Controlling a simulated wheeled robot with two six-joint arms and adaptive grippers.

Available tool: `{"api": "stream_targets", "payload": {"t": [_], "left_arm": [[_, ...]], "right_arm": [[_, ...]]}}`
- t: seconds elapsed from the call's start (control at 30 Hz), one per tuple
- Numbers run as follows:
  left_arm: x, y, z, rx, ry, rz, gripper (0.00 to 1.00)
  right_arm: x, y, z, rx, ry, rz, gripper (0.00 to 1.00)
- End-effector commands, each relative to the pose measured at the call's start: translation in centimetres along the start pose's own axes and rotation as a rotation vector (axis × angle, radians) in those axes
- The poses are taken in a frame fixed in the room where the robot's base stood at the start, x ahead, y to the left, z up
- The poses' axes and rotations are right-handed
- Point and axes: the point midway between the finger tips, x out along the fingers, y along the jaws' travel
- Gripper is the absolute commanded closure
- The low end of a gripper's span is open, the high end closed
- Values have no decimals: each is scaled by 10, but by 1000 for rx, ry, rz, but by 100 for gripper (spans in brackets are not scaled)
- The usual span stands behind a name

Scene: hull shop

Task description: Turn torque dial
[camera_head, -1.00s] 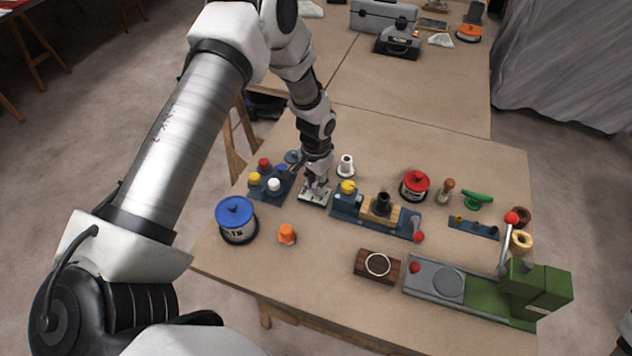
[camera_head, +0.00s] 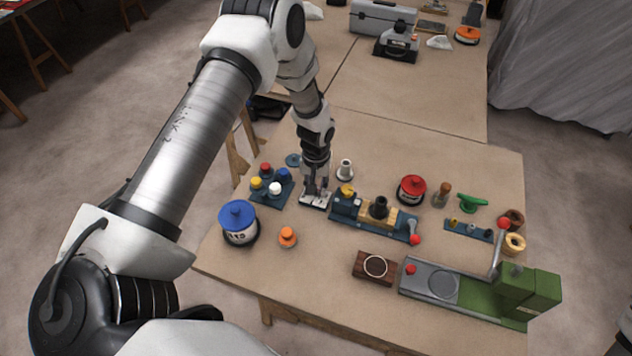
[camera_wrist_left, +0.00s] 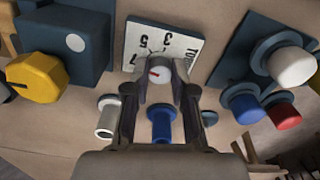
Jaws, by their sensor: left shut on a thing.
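The torque dial has a white plate with dark numbers (camera_wrist_left: 185,46) and a small pale round knob (camera_wrist_left: 158,72) with a red mark. In the head view the plate (camera_head: 312,203) lies on the table between the button block and the blue base with the yellow knob. My left gripper (camera_wrist_left: 158,86) is shut on the knob, one finger on each side; it points down at the plate in the head view (camera_head: 315,192). The fingers hide part of the plate and some numbers. My right gripper is not in view.
Close by are the colored button block (camera_head: 268,195), a blue base with a yellow knob (camera_head: 347,190), and a white spool (camera_head: 345,170).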

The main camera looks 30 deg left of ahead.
Motion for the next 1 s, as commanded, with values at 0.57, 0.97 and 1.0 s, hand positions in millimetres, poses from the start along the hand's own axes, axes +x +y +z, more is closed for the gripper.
{"api": "stream_targets", "payload": {"t": [0.57, 0.97, 1.0], "left_arm": [[1, 0, 1, -199, -2, -1, 100], [1, 0, 1, -200, -2, -1, 51], [1, 0, 1, -200, -2, -1, 50]], "right_arm": [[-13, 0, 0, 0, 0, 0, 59], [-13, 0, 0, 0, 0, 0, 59], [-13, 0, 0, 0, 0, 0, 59]]}}
